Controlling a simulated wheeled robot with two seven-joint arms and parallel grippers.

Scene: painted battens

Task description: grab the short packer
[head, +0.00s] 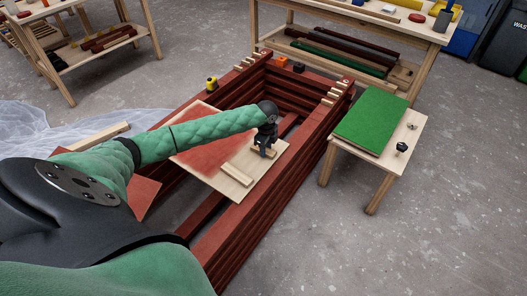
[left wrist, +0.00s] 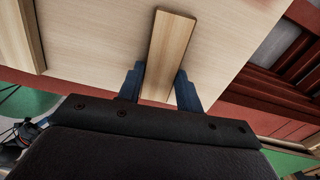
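The short packer, a small pale wooden strip, lies on a plywood board (head: 222,184) and shows best in the left wrist view (left wrist: 167,50). My left gripper (head: 264,151) is over it, pointing down. In the left wrist view the two dark blue fingers (left wrist: 159,84) are apart, one on each side of the packer, with a narrow gap at the left finger. Whether the right finger touches is unclear. A longer pale packer (head: 237,174) lies beside it on the board and shows at the left of the left wrist view (left wrist: 22,35). My right gripper is not in view.
The board rests across a red-brown timber frame (head: 243,229) with open gaps inside. A low stand with a green top (head: 370,118) is to the right. A yellow tape measure (head: 211,83) and an orange block (head: 282,62) sit on the frame's far edges. A workbench (head: 367,17) stands behind.

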